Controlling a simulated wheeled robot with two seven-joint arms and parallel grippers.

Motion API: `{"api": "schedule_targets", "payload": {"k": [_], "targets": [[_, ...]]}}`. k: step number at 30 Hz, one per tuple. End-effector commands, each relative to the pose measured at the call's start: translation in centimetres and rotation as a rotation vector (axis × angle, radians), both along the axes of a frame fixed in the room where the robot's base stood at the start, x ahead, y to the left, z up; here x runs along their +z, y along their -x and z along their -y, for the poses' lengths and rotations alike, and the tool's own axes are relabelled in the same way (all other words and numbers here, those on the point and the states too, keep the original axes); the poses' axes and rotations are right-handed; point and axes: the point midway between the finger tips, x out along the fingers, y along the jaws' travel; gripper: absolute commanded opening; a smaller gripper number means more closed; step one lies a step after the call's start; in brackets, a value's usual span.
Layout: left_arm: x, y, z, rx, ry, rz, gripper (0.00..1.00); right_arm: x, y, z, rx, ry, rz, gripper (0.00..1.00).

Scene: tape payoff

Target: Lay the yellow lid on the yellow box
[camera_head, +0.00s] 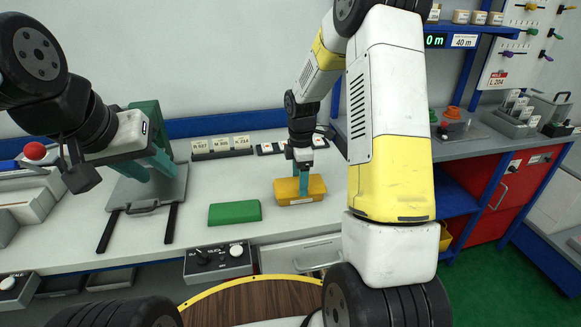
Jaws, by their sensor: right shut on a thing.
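A yellow box-shaped thing (314,188) with a pale label on its front stands on the white bench, right of centre. My right gripper (302,184) reaches down over it, its teal fingers at the top and front face, shut on the yellow lid. The seam between lid and box is too small to make out, so I cannot tell if they touch.
A flat green block (234,212) lies left of the yellow thing. Small labelled blocks (221,147) stand behind. A control box (217,261) sits at the front edge. My right forearm covers the bench's right part.

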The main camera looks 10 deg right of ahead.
Motion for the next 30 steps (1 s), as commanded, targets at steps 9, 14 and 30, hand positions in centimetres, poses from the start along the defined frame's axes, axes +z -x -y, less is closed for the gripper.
{"api": "schedule_targets", "payload": {"k": [9,14,30], "targets": [[0.0,0.0,0.0,0.000,0.000,0.000,0.36,-0.3,0.0,0.0,0.000,0.000,0.000,0.30],[0.0,0.0,0.0,0.000,0.000,0.000,0.36,-0.3,0.0,0.0,0.000,0.000,0.000,0.77],[0.0,0.0,0.0,0.000,0.000,0.000,0.36,1.1,-0.1,0.1,-0.001,0.000,0.002,0.94]]}}
